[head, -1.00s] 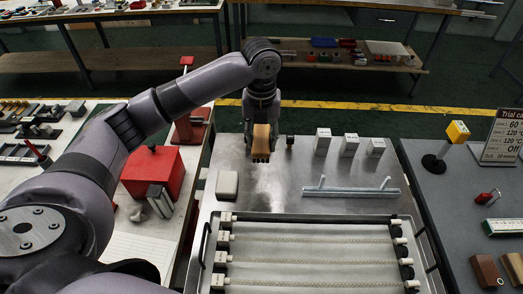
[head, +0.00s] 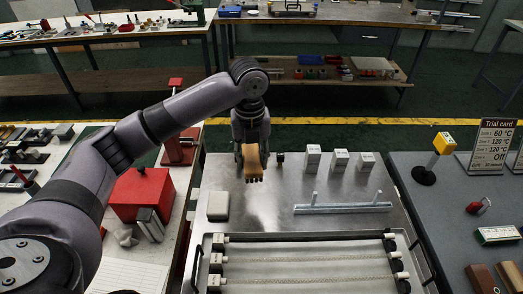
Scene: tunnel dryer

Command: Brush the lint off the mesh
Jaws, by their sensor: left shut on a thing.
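My left gripper (head: 251,158) is shut on a wooden brush (head: 252,165), its bristle end pointing down, above the steel table behind the mesh tray. The mesh (head: 310,258) is a pale sheet stretched in a framed tray (head: 310,238) at the bottom of the view, with thin strips across it and white clips at both sides. The tray's near part is cut off by the frame edge. I cannot make out lint on the mesh. My right gripper is not in view.
A pale block (head: 218,206) sits left on the steel table. A grey bar with two upright pegs (head: 342,208) lies between the tray and three small white boxes (head: 340,160). A red box (head: 142,195) stands on the left bench, and a yellow-topped post (head: 443,144) on the right.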

